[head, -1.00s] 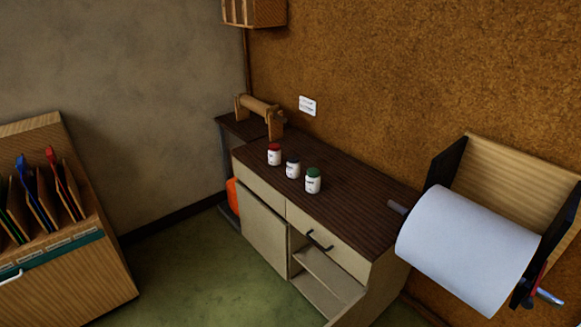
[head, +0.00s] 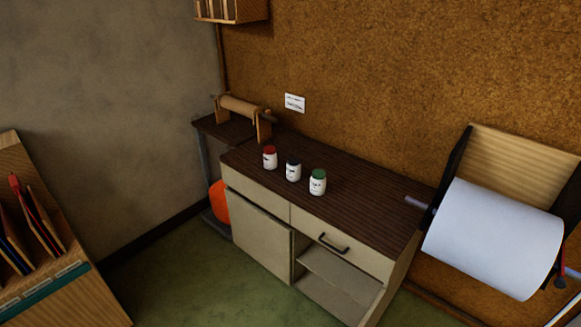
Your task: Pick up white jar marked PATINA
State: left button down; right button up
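Three small white jars stand upright in a row on the dark top of a cabinet in the head view. One has a red lid (head: 270,158), the middle one a dark lid (head: 293,171), and the nearest a green lid (head: 317,183). Each has a label with dark print too small to read, so I cannot tell which is marked PATINA. Neither of my grippers shows in the view.
The cabinet top (head: 365,205) is clear around the jars. A wooden roller stand (head: 243,108) is behind on the left. A large white paper roll (head: 495,238) is at right. A wooden rack (head: 45,250) stands at left, with green floor (head: 190,275) between.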

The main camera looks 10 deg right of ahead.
aim_at(293, 167)
jog(key=i+j+z, duration=0.15)
jog(key=j, duration=0.15)
jog(key=i+j+z, duration=0.1)
jog(key=j, duration=0.25)
jog(key=i+j+z, duration=0.15)
jog(key=j, duration=0.2)
jog(key=i+j+z, duration=0.3)
jog(key=i+j, duration=0.15)
jog(key=j, duration=0.2)
jog(key=i+j+z, duration=0.1)
jog(key=j, duration=0.25)
jog(key=i+j+z, duration=0.25)
jog(key=i+j, duration=0.15)
jog(key=i+j+z, duration=0.3)
jog(key=j, duration=0.25)
jog(key=i, duration=0.1)
